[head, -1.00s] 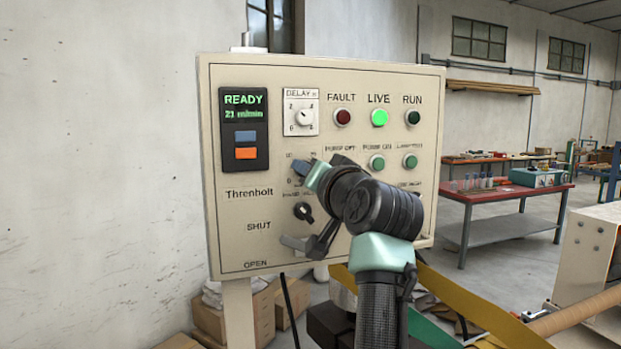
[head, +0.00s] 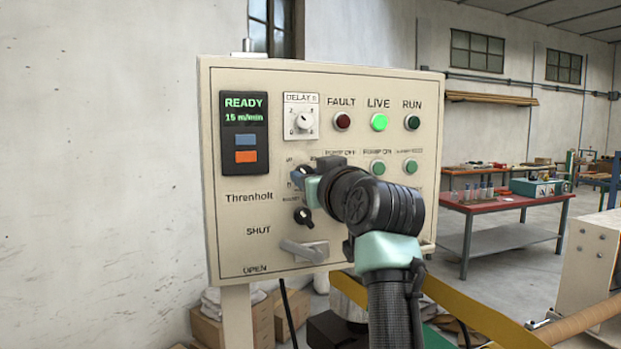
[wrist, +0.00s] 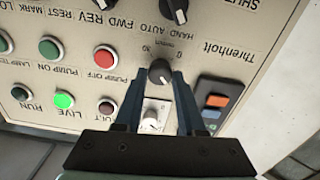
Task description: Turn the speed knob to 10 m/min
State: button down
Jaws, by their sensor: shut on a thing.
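My gripper is shut on this knob. In the head view the gripper hides most of the knob and part of its scale.
The white delay dial (head: 304,121) is just above my gripper. A black selector knob (head: 303,216) and a grey lever handle (head: 302,251) are below it. The LIVE lamp (head: 379,122) glows green. A red-topped bench (head: 510,199) stands at the right.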

dwell(0.4)
jog(key=c, duration=0.5)
grip_release()
jog(key=shift+s, duration=0.1)
jog(key=b+v, duration=0.4)
jog(key=v, duration=0.8)
jog(key=shift+s+b, duration=0.3)
jog(key=shift+s, duration=0.05)
jog(key=shift+d, duration=0.1)
